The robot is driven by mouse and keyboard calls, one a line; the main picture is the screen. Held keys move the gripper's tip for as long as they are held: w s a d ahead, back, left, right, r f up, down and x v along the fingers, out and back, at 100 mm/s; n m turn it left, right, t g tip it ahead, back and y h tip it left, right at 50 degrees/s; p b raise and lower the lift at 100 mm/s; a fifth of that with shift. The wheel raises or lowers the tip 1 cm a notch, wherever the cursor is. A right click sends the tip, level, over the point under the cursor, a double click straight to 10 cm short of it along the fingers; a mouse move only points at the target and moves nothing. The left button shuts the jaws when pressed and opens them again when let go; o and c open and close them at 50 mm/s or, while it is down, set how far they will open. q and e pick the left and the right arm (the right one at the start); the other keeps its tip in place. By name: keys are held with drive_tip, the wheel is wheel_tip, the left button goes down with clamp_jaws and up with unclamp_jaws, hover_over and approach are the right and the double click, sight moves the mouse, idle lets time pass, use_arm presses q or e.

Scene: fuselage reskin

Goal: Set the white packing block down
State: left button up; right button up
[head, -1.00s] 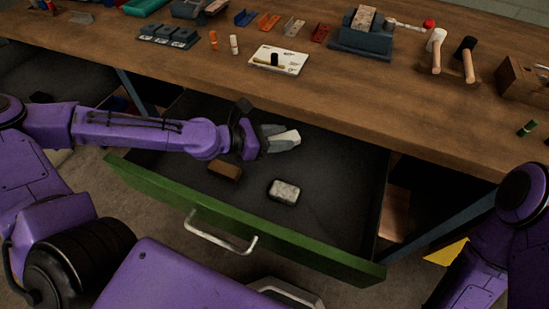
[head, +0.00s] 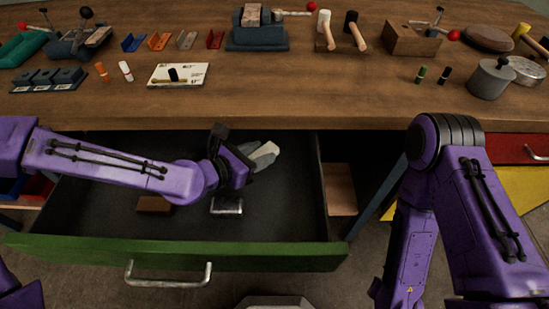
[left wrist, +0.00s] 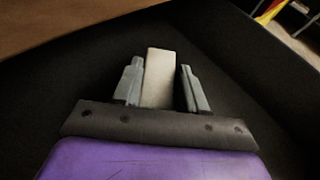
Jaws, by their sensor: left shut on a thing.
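My left gripper (head: 262,155) reaches over the open drawer (head: 300,215) and is shut on the white packing block (head: 266,152). In the left wrist view the pale block (left wrist: 159,78) stands between the two grey fingers (left wrist: 160,85), close to the left one, with dark drawer space around it. Its height above the drawer floor is hard to tell. My right arm shows at the right of the head view, but its gripper is out of view.
The drawer's dark floor is clear on the right. The workbench (head: 300,105) above holds mallets, a vise, a card and a pot.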

sight(275, 166)
use_arm(q)
drive_tip(key=d, duration=0.2)
drive_tip(key=d+f, duration=0.1)
drive_tip(key=d, duration=0.1)
drive_tip(key=shift+d+f, duration=0.1)
drive_tip(key=shift+f, duration=0.15)
drive_tip(key=shift+a, duration=0.2)
drive_tip(key=shift+f+b, duration=0.15)
drive_tip(key=shift+b, duration=0.2)
drive_tip(key=o, duration=1.1)
drive_tip(key=shift+d, duration=0.1)
